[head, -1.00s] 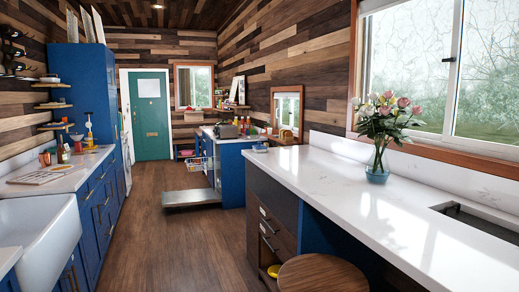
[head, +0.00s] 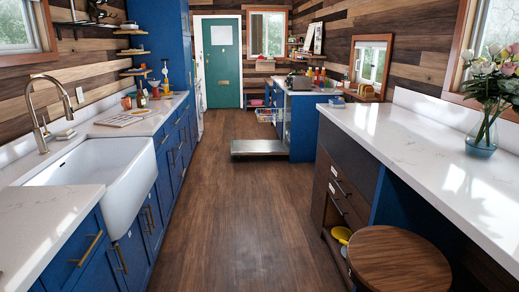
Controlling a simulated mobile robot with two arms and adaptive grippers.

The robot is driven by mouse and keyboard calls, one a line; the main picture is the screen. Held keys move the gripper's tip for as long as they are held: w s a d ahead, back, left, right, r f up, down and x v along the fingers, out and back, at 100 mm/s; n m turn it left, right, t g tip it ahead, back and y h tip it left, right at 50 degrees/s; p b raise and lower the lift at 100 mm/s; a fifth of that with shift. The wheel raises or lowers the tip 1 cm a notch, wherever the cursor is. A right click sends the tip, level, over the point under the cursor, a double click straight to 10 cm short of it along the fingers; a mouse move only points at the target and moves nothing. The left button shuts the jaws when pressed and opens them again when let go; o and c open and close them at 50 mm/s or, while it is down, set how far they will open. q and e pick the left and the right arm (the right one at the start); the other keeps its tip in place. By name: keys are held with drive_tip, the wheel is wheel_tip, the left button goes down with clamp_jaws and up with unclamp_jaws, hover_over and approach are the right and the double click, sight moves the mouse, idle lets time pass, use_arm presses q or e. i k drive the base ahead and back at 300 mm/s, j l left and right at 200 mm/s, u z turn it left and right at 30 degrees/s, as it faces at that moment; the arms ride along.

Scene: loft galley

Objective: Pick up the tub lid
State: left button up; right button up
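I cannot pick out the tub lid for certain in the head view. A small blue and pale object (head: 336,101) sits at the far end of the right white counter, too small to tell whether it is a tub or a lid. Several small items, among them an orange cup (head: 126,103), stand on the far part of the left counter, also too small to tell apart. Neither of my grippers is in view.
A wooden stool (head: 398,258) and the right counter (head: 420,150) flank the aisle, with a sink (head: 110,165) on the left. A low open door panel (head: 264,148) juts out ahead, beside a rack (head: 268,116). The wooden floor (head: 235,215) between is clear.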

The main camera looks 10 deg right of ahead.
sight(337, 99)
drive_tip(key=i+j, duration=0.1)
drive_tip(key=i, duration=2.35)
